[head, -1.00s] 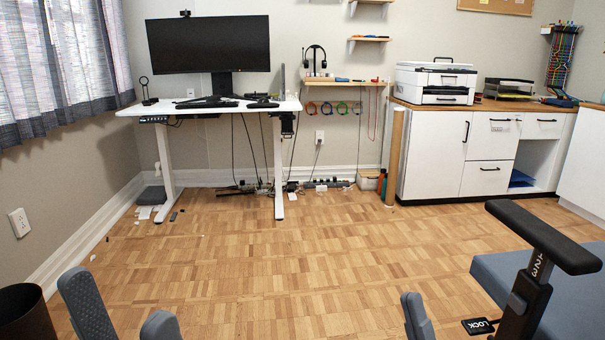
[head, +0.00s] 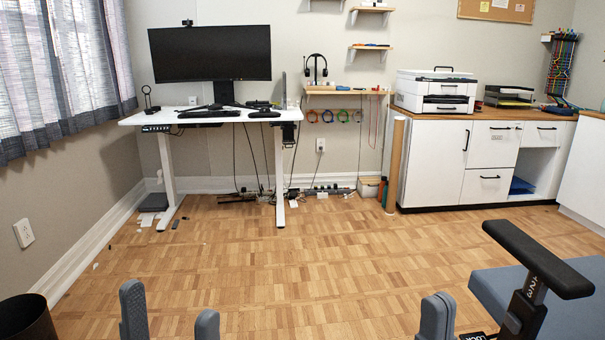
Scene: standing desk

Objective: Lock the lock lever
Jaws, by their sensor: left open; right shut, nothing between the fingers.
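The lock lever (head: 478,336) is a black paddle marked LOCK at the bottom edge in the head view, low on the black armrest post of a chair (head: 562,300). Most of it is cut off by the frame, so its exact position cannot be told. My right gripper (head: 437,318) is shut and empty, just left of the lever, with a small gap in the picture. My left gripper (head: 170,320) is open and empty at the lower left, far from the chair.
A black bin (head: 27,318) stands at the lower left. A white standing desk (head: 215,117) and white cabinets (head: 435,160) are at the back.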

